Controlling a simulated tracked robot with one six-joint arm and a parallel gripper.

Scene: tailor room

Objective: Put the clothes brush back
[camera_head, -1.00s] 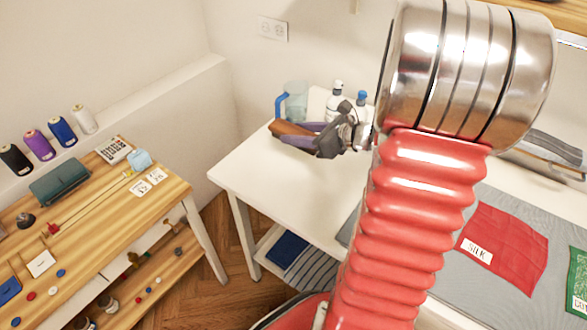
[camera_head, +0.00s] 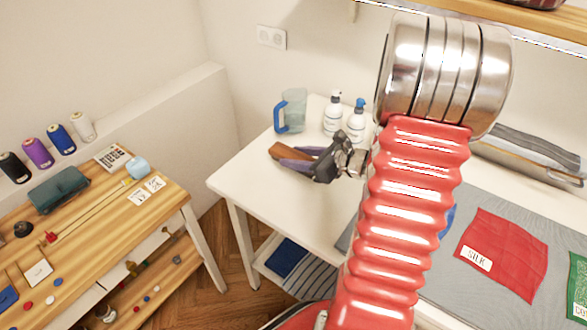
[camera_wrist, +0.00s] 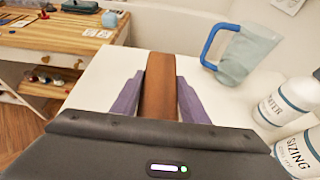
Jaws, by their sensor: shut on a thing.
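My gripper (camera_head: 293,158) is shut on the clothes brush (camera_head: 284,150), a brown wooden piece pointing left between the purple fingers. In the wrist view the brush (camera_wrist: 160,85) lies lengthwise between both fingers (camera_wrist: 158,98); its underside is hidden. The gripper is above the left part of the white table (camera_head: 245,165). The gap between brush and tabletop cannot be told.
A clear jug with a blue handle (camera_head: 292,108) stands behind the gripper. Two white bottles (camera_head: 333,115) (camera_head: 357,122) stand right of it. A red silk cloth (camera_head: 505,250) lies right on a grey mat (camera_head: 440,275). A wooden bench (camera_head: 90,225) is at left.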

